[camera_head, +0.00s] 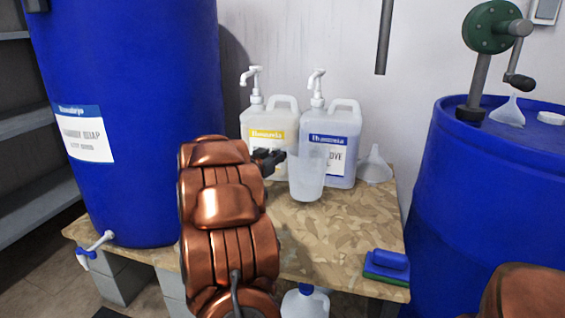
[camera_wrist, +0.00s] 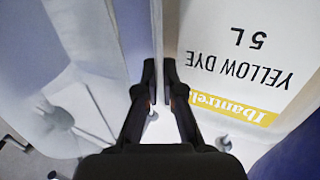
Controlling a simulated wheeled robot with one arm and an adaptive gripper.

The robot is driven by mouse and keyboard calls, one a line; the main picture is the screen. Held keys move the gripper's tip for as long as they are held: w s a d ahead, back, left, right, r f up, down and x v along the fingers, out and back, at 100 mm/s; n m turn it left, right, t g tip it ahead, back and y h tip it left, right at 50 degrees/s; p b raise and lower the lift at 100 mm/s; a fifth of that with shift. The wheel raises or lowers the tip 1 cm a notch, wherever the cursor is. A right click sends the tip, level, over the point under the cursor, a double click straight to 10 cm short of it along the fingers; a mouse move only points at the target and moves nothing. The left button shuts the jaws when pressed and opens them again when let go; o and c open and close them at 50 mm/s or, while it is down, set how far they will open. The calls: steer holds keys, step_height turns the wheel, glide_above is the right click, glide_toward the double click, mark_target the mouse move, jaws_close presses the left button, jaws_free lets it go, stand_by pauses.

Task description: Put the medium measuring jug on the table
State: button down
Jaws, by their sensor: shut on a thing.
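A translucent whitish measuring jug (camera_head: 307,175) is in front of the dye containers, above or at the plywood table (camera_head: 330,232). Whether its base touches the board cannot be told. It looks upright. My gripper (camera_head: 270,160) is at its left side, shut on it. My copper-coloured arm hides part of the table's left side.
A yellow-labelled container (camera_head: 270,125) and a blue-labelled one (camera_head: 338,130) with pumps stand at the table's back. A funnel (camera_head: 375,166) is beside them. A blue-green sponge (camera_head: 387,266) lies front right. A large blue drum (camera_head: 130,120) stands left. Bare board shows in the middle.

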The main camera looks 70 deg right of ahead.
steer(key=shift+f, duration=0.7)
steer(key=c, duration=1.3)
jaws_free()
steer(key=shift+f, duration=0.1)
steer(key=shift+w+a+r, duration=0.1)
steer(key=shift+a+r, duration=0.1)
steer(key=shift+a, duration=0.1)
steer(key=p+v, duration=0.3)
steer(key=v, duration=0.8)
steer(key=shift+w+a, duration=0.1)
steer(key=shift+a, duration=0.1)
